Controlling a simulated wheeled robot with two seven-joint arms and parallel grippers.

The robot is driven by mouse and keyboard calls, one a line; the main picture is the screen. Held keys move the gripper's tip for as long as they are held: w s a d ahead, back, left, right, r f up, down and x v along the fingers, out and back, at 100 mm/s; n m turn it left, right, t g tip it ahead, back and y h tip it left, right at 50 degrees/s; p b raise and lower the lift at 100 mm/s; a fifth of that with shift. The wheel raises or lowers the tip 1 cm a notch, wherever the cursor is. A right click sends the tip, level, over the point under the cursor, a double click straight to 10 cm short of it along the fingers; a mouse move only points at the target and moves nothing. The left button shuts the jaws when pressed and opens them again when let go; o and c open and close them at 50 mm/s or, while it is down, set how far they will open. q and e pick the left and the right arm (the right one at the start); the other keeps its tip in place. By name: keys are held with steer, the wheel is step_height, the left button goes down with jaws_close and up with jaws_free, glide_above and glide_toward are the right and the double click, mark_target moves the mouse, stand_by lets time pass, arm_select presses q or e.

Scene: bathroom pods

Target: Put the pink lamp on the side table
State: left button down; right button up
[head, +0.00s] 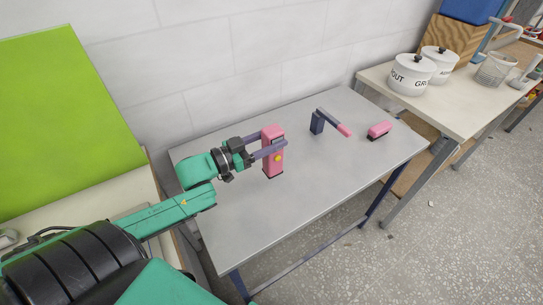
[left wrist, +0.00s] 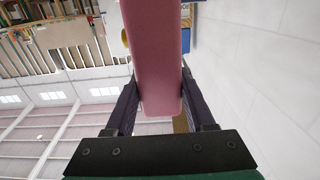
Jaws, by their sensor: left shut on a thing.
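The pink lamp (head: 267,160) is an upright pink block with a yellow round spot on its front and a dark base. My left gripper (head: 273,148) is shut around its upper part. In the left wrist view the pink body (left wrist: 158,60) fills the space between the two dark fingers (left wrist: 160,103). The lamp stands over the left part of the grey side table (head: 330,180). I cannot tell whether its base touches the top. My right gripper is not in view.
A dark block with an arm and pink tip (head: 318,123) and a small pink block with a dark base (head: 379,131) are on the table, to the right. A counter with white lidded pots (head: 408,80) stands further right. The table's front is clear.

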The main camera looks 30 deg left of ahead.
arm_select(q)
step_height(320, 180, down, 5)
steer(key=shift+f, duration=0.3)
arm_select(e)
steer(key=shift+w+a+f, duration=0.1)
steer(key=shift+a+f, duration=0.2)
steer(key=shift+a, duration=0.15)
arm_select(q)
steer(key=shift+c, duration=1.2)
jaws_free()
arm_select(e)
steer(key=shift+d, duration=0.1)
arm_select(q)
steer(key=shift+s, duration=0.1)
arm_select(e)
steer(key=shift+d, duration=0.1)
arm_select(q)
steer(key=shift+s+a+f, duration=0.1)
steer(key=shift+s+a, duration=0.1)
steer(key=shift+s, duration=0.05)
steer(key=v, duration=1.1)
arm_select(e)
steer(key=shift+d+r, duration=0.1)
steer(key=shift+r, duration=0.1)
